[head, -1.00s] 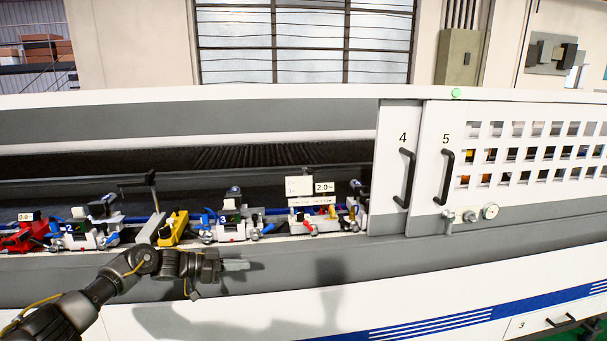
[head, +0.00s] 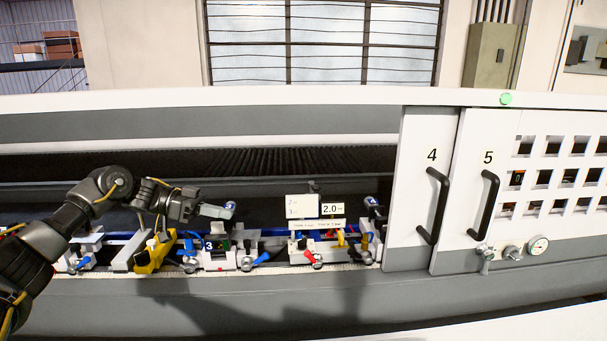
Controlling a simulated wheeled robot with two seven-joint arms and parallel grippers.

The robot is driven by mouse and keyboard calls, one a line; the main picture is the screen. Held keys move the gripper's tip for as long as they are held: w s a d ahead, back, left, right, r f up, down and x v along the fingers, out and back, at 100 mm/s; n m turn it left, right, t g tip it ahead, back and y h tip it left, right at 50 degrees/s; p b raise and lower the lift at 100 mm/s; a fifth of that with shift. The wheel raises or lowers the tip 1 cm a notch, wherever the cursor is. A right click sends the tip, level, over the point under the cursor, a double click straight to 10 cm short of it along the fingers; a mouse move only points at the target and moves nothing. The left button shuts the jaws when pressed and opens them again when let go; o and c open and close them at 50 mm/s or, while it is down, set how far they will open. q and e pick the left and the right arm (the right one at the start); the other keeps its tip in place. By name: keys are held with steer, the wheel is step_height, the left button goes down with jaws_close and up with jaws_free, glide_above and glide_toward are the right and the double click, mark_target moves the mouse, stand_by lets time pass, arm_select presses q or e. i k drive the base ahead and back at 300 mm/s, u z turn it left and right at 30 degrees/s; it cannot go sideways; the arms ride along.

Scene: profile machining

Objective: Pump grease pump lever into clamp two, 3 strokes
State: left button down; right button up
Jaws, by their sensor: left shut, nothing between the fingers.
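My left gripper (head: 216,210) is shut and empty. It points right, just in front of the top of the clamp marked 3 (head: 217,252); I cannot tell whether it touches it. A yellow and grey unit (head: 155,252) stands between these clamps, below my left wrist. An upright black lever, seen there earlier, is hidden behind my arm now. I cannot make out the grease pump for certain. My right gripper is not in view.
A clamp with red and yellow handles (head: 316,250) and a small 2.0 sign (head: 332,209) is right of clamp three. The grey front ledge (head: 330,300) is clear.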

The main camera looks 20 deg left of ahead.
mark_target(314, 188)
steer(key=i, duration=1.3)
steer(key=u, duration=0.05)
